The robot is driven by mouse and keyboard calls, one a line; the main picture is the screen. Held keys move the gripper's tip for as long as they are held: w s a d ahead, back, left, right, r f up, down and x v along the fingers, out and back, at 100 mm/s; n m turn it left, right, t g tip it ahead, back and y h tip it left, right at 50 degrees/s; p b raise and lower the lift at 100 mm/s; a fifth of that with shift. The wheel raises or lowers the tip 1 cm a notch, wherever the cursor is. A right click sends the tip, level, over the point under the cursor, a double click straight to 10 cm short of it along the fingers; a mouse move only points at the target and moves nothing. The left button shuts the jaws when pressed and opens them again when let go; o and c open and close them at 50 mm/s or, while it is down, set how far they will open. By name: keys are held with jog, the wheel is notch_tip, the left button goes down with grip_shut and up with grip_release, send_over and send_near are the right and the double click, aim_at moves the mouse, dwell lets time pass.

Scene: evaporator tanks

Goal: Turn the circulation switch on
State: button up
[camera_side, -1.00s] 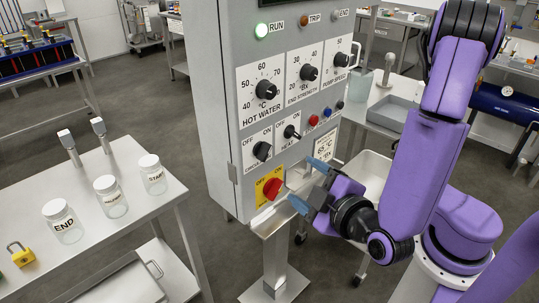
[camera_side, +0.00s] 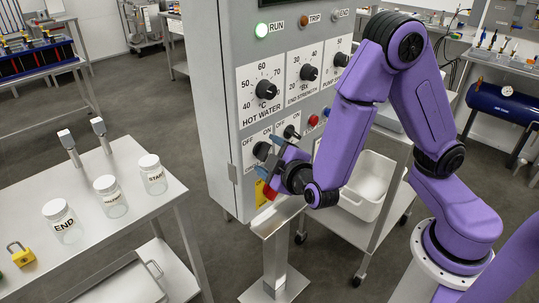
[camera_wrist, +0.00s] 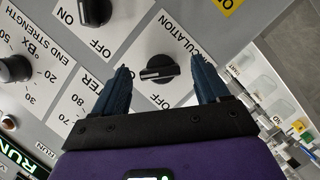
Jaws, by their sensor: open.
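The circulation switch is a black rotary knob (camera_wrist: 160,70) with a short white mark on its left end in the wrist view. It sits on a white plate with an OFF label below it there; its ON label does not show, and I cannot tell its setting for sure. In the side view the knob (camera_side: 262,150) is partly hidden by my gripper (camera_side: 269,158). In the wrist view my gripper (camera_wrist: 159,62) is open, with one blue finger on each side of the knob. I cannot see contact.
The heater switch (camera_wrist: 95,11) is close by, and a dial (camera_wrist: 14,69) lies farther left. The red switch (camera_side: 270,191) on a yellow plate sits just below my gripper in the side view. A table with several jars (camera_side: 112,196) stands to the left.

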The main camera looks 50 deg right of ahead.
jog(key=shift+w+d+f, duration=0.1)
jog(key=shift+w+d, duration=0.05)
jog(key=shift+w, duration=0.2)
jog(key=shift+c, duration=0.3)
jog(key=c, duration=1)
jog(key=shift+m+y, duration=0.4)
jog(key=shift+m, duration=0.3)
jog(key=o, duration=1.1)
jog(key=shift+c, duration=0.2)
